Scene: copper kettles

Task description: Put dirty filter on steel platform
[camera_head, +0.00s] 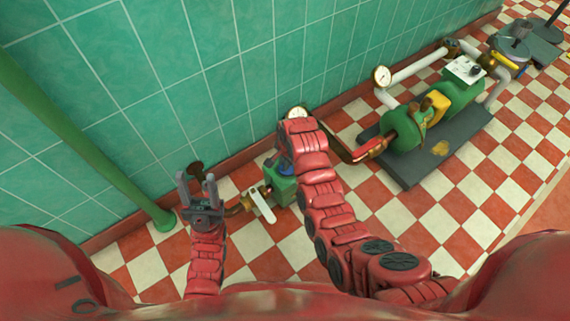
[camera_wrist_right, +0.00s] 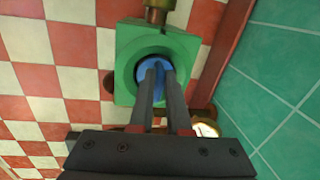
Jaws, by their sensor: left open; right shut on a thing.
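A blue round filter (camera_wrist_right: 145,76) sits in the round opening of a green square housing (camera_wrist_right: 126,50) in the right wrist view. I cannot tell from its look whether it is dirty. My right gripper (camera_wrist_right: 158,72) is shut on the blue filter, with its fingers reaching into the opening. In the head view the green housing (camera_head: 282,190) stands low by the wall, partly hidden by my right arm. My left gripper (camera_head: 197,183) is open and empty, left of the housing and pointing up. I cannot make out a steel platform with certainty.
A green pump (camera_head: 405,130) stands on a dark base plate (camera_head: 405,175) to the right. A white-handled valve (camera_head: 262,204) sits left of the housing. A green pipe (camera_head: 90,150) runs along the left. Checkered floor (camera_head: 450,220) is open at the lower right.

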